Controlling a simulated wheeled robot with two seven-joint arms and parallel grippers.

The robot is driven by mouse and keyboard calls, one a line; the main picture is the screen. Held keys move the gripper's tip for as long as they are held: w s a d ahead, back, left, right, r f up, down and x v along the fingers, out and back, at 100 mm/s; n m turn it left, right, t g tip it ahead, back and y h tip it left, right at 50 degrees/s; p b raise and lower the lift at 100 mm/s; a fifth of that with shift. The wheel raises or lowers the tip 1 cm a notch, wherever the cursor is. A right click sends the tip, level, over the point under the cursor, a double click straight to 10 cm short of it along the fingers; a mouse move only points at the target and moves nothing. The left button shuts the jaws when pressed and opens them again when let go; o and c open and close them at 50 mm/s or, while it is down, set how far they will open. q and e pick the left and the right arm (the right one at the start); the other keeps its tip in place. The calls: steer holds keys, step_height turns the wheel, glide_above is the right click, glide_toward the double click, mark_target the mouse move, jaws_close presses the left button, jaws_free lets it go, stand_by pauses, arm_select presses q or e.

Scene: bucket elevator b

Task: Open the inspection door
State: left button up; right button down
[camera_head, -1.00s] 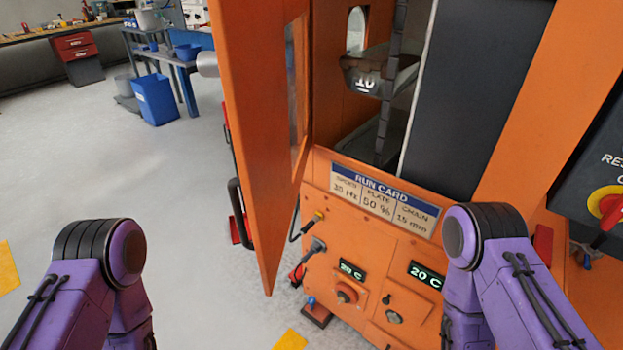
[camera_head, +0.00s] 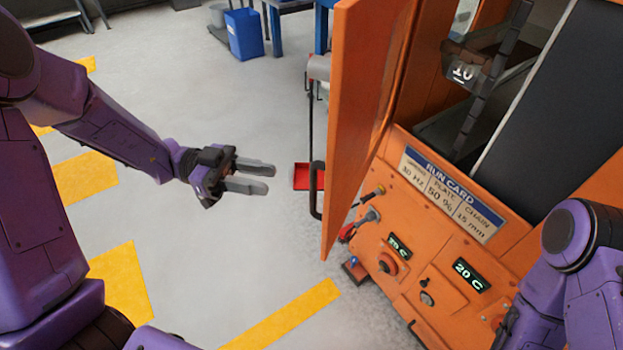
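The orange inspection door (camera_head: 362,110) stands swung open from the orange machine cabinet, its free edge toward me. A black bar handle (camera_head: 316,190) shows at the door's outer side. Through the opening I see a grey bucket marked 10 (camera_head: 463,72) on a dark chain (camera_head: 490,85). My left gripper (camera_head: 272,178) is open and empty, left of the door and its handle, apart from both. My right arm is at the lower right in front of the cabinet; its gripper is out of the picture.
The cabinet front carries a run card (camera_head: 450,195), a red knob (camera_head: 388,264) and green displays. A red tray (camera_head: 307,177) lies on the floor beyond the handle. A blue bin (camera_head: 244,34) stands at the back. Floor left of the door is clear, with yellow markings (camera_head: 285,315).

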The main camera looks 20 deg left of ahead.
mark_target(313, 209)
arm_select(q)
steer(key=d, duration=0.3)
steer(key=d+p, duration=0.1)
steer(key=d, duration=0.3)
steer(key=d+p, duration=0.1)
steer(key=d, duration=0.2)
steer(key=shift+w+d, duration=0.25)
steer(key=shift+c, duration=0.3)
jaws_close()
